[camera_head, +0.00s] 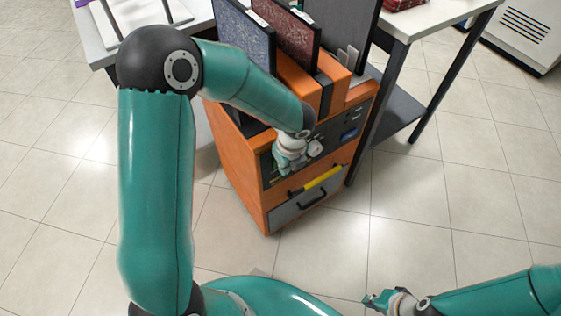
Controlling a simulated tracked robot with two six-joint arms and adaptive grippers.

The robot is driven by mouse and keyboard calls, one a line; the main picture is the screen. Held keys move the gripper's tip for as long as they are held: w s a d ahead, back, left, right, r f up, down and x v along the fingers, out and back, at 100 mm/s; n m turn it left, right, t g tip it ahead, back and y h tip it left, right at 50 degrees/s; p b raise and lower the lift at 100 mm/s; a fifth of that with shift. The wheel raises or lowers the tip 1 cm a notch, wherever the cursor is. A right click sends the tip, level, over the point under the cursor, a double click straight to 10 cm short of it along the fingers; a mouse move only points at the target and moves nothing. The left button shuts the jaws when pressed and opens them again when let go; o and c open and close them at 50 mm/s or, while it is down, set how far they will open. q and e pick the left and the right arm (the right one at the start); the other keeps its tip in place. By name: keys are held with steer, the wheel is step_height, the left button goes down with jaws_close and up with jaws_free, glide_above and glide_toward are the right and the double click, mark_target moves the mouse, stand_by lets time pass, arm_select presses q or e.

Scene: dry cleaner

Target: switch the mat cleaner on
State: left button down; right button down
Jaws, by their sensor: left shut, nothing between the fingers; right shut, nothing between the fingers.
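The mat cleaner (234,162) is an orange cabinet in the middle of the camera_head view. It has a dark control panel (336,127) with a small blue display (349,134), a yellow bar (323,181) and a grey drawer with a black handle (312,199). A blue patterned mat (243,32) and a red patterned mat (288,33) stand upright in its top. My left gripper (314,150) is shut and empty, right in front of the panel, and hides part of it. I cannot tell whether it touches. My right gripper (370,300) is shut and empty, low at the bottom right.
A white table with dark legs (420,21) stands behind and right of the cabinet, with a grey lower shelf (398,112). Another white table (134,12) is at the upper left. A white appliance (520,30) is at the top right. The tiled floor (430,200) is clear.

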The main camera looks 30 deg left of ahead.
arm_select(q)
steer(key=s+d+r+p, duration=0.2)
steer(key=d+r, duration=0.3)
steer(key=r, duration=0.4)
steer(key=shift+s+d, duration=0.3)
steer(key=shift+s, duration=0.05)
steer(key=shift+f, duration=0.1)
steer(key=s+d+f+n+h, duration=0.3)
steer(key=s+f+n, duration=0.3)
steer(key=f+n, duration=0.55)
steer(key=s+d+f+n+h, duration=0.3)
steer(key=s+f+n, duration=0.3)
steer(key=f+n, duration=0.55)
step_height(320, 180, up, 17)
steer(key=n+p, duration=0.2)
steer(key=p, duration=1.5)
steer(key=shift+s+a, duration=0.25)
steer(key=shift+s, duration=0.05)
